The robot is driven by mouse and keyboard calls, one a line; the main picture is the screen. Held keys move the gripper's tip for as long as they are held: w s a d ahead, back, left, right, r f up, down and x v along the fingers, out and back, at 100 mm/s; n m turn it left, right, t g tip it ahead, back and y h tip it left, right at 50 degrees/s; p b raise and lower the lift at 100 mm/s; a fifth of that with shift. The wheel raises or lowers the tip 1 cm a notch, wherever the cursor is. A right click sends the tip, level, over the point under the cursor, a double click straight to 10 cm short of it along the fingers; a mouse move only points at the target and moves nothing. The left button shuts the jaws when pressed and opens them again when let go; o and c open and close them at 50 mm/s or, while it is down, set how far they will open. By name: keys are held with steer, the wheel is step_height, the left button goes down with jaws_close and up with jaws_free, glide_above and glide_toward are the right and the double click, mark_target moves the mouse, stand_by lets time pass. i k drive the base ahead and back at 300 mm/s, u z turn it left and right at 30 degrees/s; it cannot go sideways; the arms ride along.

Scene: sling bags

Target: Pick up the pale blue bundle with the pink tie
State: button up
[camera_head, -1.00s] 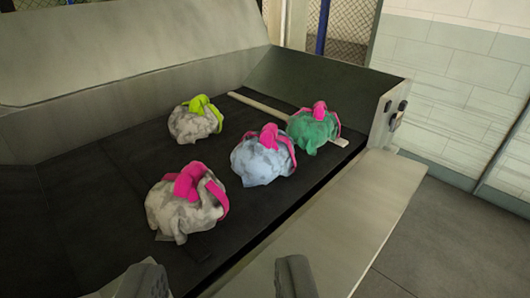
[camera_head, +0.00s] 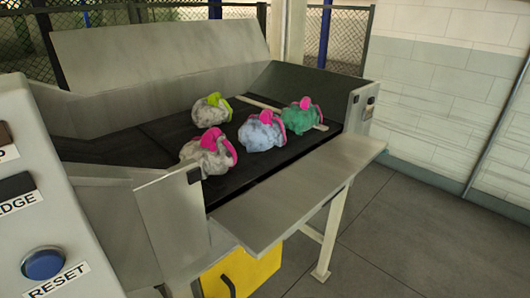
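The pale blue bundle with the pink tie (camera_head: 260,134) sits on the black belt (camera_head: 236,180), toward its front edge. A grey-white bundle with a pink tie (camera_head: 205,153) is to its left and nearer. A grey-white bundle with a yellow-green tie (camera_head: 211,110) is behind it to the left. A green bundle with a pink tie (camera_head: 299,117) is to its right, close by. My gripper is not visible in the current view.
Metal side walls and a sloped back panel (camera_head: 160,42) border the belt. A flat metal ledge (camera_head: 295,190) runs along the front. A control panel with a blue reset button (camera_head: 43,263) stands close at left. A yellow bin (camera_head: 242,272) is below. Floor at right is clear.

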mark_target(265, 130)
steer(key=z, duration=0.55)
steer(key=i, duration=1.75)
steer(key=u, duration=0.75)
